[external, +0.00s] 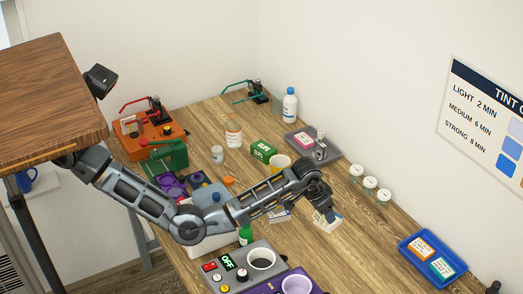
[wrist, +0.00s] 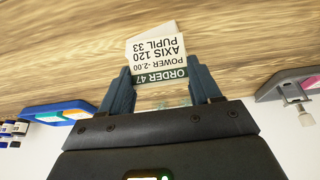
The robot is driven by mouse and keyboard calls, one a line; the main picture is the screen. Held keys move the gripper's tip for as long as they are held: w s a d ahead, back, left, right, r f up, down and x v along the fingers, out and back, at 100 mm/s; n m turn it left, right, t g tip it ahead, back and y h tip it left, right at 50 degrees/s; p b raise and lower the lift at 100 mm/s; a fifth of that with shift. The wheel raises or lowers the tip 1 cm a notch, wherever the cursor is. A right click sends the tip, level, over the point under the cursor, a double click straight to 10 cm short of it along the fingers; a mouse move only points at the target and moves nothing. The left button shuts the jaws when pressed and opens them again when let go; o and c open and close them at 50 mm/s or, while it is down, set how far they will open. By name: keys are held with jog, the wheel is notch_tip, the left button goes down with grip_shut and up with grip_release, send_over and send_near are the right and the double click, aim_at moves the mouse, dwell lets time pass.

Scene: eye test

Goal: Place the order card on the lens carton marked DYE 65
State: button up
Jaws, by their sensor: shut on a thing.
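My gripper (wrist: 162,88) is shut on the order card (wrist: 160,55), a white card with a dark green ORDER 47 band, upside down in the wrist view. In the external view my gripper (external: 325,212) holds the card (external: 326,224) over the right part of the bench; its gap to the bench is unclear. No DYE 65 marking is readable. An orange-and-white carton (external: 421,248) and a green-and-white carton (external: 442,268) lie in the blue tray at right. A green box (external: 264,151) with unreadable white print stands mid-bench. A white carton (external: 280,216) lies partly hidden beside my arm.
The blue tray (external: 403,246) is at the bench's right. A grey tray (external: 331,152) with small items stands at the back. Several lidded jars (external: 370,183) line the wall side. A grey control box (external: 240,281) is in front. Bare wood lies between card and blue tray.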

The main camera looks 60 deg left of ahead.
jog(key=o, duration=1)
jog(key=shift+f, duration=0.1)
jog(key=v, duration=1.2)
